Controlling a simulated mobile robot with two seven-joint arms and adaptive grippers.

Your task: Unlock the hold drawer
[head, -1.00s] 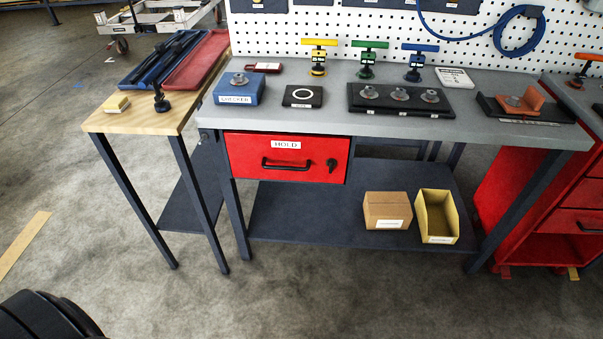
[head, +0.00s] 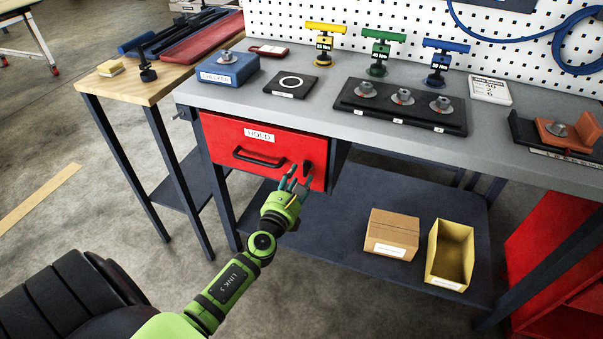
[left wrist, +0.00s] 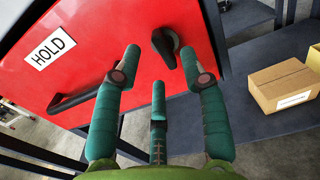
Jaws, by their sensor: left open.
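The red hold drawer (head: 222,139), labelled HOLD, is shut under the grey bench top at left. It has a black bar handle (head: 258,158) and, to its right, a black lock knob (head: 307,168). The knob shows larger in the left wrist view (left wrist: 166,46), its lever tilted. My left gripper (head: 294,183) is open in front of the drawer's right part. In the left wrist view its teal fingers (left wrist: 160,75) point at the drawer, with the knob beyond and between the fingertips; contact cannot be told. My right gripper is not in view.
The bench (head: 225,97) carries a blue checker box (head: 228,68), a black tray of discs (head: 350,108) and coloured-handled tools. A cardboard box (head: 392,234) and a yellow bin (head: 451,255) stand on the lower shelf (head: 345,255). A wooden side table (head: 148,93) adjoins at left.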

